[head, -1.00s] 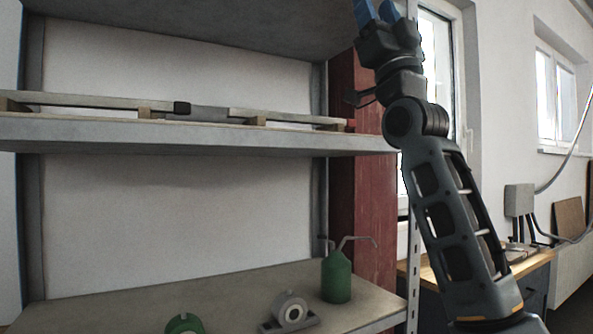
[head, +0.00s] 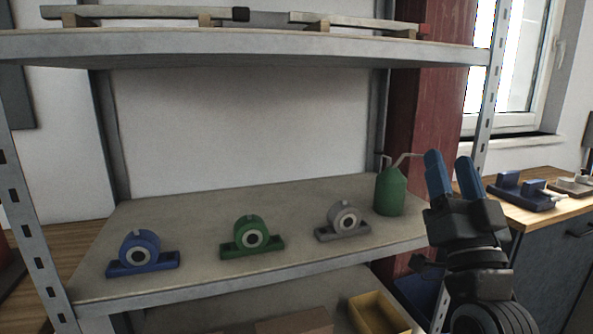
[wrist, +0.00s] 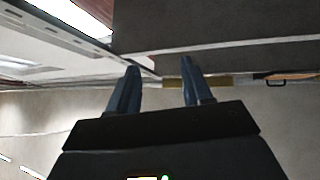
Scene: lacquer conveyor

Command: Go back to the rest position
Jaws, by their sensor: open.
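My gripper (head: 449,162) is at the right in the head view, in front of the shelf's right end. Its two blue fingers point up and stand apart with nothing between them. In the wrist view the gripper (wrist: 158,85) is also open and empty, with the underside of a shelf board beyond it.
On the shelf board (head: 205,270) stand a blue bearing block (head: 141,253), a green one (head: 252,237), a grey one (head: 343,220) and a green oil can (head: 390,192). A yellow bin (head: 378,314) is below. A wooden bench (head: 520,216) with a blue part (head: 521,192) is at right.

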